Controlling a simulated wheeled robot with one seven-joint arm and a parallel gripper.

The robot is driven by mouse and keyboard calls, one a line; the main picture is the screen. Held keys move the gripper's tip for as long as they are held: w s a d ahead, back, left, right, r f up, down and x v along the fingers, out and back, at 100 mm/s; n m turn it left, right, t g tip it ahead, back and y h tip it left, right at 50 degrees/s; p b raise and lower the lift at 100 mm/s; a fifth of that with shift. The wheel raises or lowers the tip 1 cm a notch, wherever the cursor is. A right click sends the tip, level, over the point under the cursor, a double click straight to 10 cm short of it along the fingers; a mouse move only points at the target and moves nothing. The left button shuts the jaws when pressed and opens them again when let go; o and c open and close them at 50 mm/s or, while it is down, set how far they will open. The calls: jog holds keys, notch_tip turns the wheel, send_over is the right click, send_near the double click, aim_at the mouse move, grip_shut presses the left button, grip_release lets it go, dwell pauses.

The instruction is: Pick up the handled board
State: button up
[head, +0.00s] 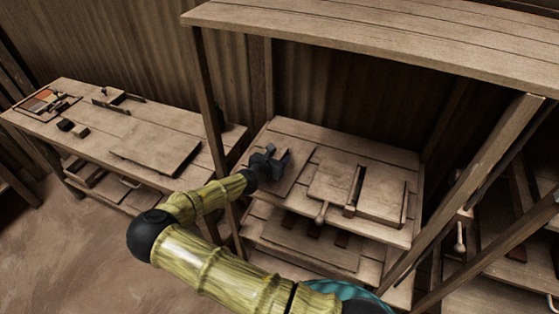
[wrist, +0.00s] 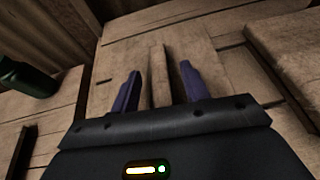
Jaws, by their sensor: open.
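The handled board is a flat wooden board (head: 296,180) on the left of the bench shelf, under my gripper (head: 270,158). In the wrist view the board (wrist: 112,60) carries a narrow upright wooden bar (wrist: 159,62) as its handle. My gripper (wrist: 160,80) is open, with one dark finger on each side of the bar. I see a gap on both sides and cannot tell any contact. In the head view my gripper hides the handle and part of the board.
Just right lies a thicker wooden piece (head: 332,181) with a knobbed lever (head: 321,212) and raised strips. A roof shelf (head: 390,28) and posts (head: 211,120) frame the bench. A side table (head: 115,130) at left holds a flat board (head: 155,145) and a colour tray (head: 45,103).

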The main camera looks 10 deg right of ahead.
jog(key=shift+x, duration=0.85)
jog(key=shift+r, duration=0.1)
grip_shut()
